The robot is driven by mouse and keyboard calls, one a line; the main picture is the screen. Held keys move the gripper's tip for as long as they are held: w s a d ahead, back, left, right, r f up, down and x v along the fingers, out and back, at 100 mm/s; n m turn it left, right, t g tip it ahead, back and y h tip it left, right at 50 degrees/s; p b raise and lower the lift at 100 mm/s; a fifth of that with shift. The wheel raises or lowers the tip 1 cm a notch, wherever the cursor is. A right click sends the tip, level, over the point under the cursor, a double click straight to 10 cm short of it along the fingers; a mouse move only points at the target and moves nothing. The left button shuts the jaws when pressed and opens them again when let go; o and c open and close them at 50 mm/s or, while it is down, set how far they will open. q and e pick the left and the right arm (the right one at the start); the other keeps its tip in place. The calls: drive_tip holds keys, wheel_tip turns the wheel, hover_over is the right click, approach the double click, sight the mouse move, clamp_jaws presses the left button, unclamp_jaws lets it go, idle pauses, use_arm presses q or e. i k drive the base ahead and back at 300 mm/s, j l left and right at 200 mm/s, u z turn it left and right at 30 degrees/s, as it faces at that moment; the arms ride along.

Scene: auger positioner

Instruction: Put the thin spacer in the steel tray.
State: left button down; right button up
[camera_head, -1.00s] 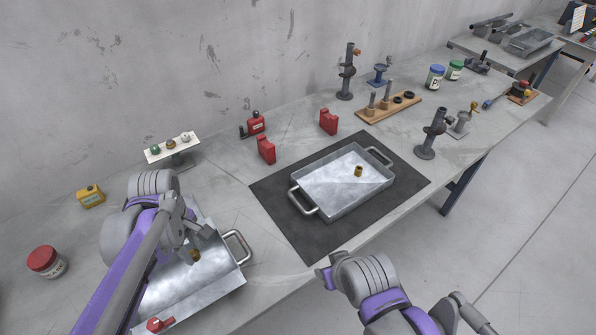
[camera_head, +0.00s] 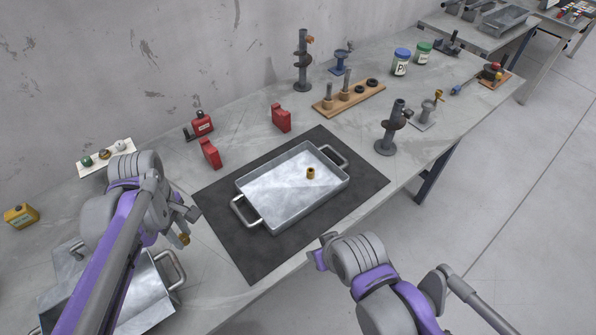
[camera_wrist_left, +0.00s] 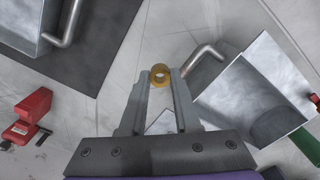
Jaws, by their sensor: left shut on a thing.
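My left gripper (camera_head: 184,228) is shut on a small brass ring-shaped spacer (camera_head: 184,239). In the left wrist view the spacer (camera_wrist_left: 160,75) sits between the fingertips (camera_wrist_left: 160,82), its hole showing. The gripper is beside the mat's left edge, to the left of the steel tray (camera_head: 291,220). This tray has two handles and lies on a dark mat (camera_head: 255,262). Another brass spacer (camera_head: 311,174) stands inside it. The tray also shows at the top left of the left wrist view (camera_wrist_left: 18,28).
A second metal tray (camera_head: 150,300) lies at lower left, partly hidden by my left arm. Red blocks (camera_head: 281,118) stand behind the mat. A wooden rack (camera_head: 350,97) with posts and a dark stand (camera_head: 390,130) are farther right.

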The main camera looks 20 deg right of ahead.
sight(292, 187)
drive_tip(key=i+l, duration=0.1)
drive_tip(key=l, duration=0.3)
drive_tip(key=i+l, duration=0.1)
drive_tip(key=l, duration=0.25)
drive_tip(key=i+l, duration=0.1)
drive_tip(key=l, duration=0.3)
drive_tip(key=i+l, duration=0.1)
drive_tip(key=l, duration=0.3)
